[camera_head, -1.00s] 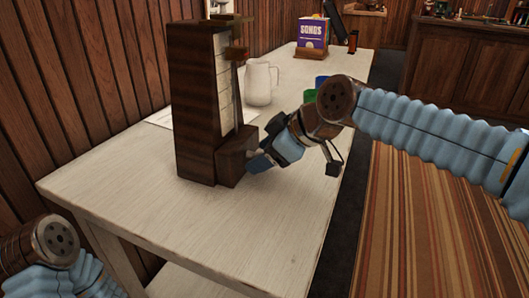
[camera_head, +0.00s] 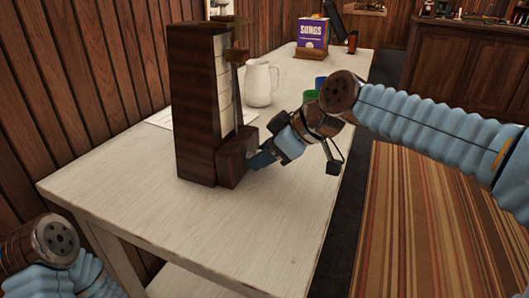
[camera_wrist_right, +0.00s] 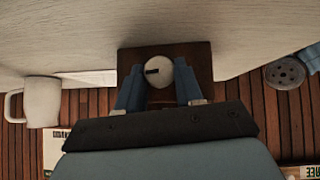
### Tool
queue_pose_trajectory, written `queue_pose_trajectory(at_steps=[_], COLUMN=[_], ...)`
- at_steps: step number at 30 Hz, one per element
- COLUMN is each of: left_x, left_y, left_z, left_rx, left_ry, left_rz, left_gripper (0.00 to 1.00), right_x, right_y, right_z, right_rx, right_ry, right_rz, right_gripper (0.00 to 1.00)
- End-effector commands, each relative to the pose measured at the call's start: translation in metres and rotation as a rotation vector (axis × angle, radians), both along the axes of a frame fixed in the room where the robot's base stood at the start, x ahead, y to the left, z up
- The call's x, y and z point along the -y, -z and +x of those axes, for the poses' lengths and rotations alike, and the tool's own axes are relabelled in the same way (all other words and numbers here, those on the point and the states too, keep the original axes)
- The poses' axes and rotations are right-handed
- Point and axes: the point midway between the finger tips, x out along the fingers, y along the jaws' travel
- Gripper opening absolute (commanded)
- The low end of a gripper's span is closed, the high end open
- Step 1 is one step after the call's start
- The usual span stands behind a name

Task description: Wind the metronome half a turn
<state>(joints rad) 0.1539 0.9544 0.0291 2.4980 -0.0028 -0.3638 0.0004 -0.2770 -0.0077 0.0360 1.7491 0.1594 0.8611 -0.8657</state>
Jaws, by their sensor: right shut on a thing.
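The tall dark wood metronome (camera_head: 194,105) stands upright on the pale table, with a light scale strip and a pendulum on its front. A lower wooden block (camera_head: 237,158) juts out at its foot. My right gripper (camera_head: 257,161) is at this block. In the right wrist view, a round pale knob (camera_wrist_right: 160,72) with a dark mark lies between the two blue fingers of my right gripper (camera_wrist_right: 159,84), and the gripper is shut on it. The fingers hide the knob in the head view. My left arm shows at the lower left, but its gripper is out of view.
A white jug (camera_head: 262,83) stands behind the metronome on the table (camera_head: 150,205), with a paper sheet (camera_head: 160,117) beside it. A purple songs box (camera_head: 312,35) and small green and blue cups (camera_head: 310,94) are farther back. The table's front left is clear.

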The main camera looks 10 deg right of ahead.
Motion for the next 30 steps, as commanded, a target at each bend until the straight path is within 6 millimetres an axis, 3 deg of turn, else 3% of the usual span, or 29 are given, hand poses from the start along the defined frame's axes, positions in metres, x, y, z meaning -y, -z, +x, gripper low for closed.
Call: queue_pose_trajectory(at_steps=[30], left_x=[0.001], left_y=[-0.029], left_z=[0.0], left_rx=[-0.001], left_ry=[0.005], left_rz=[-0.003], left_gripper=[0.54], right_x=[0.008], right_y=[0.004], right_z=[0.012], right_rx=[-0.769], right_ry=[0.002], right_rz=[0.52], right_gripper=[0.05])
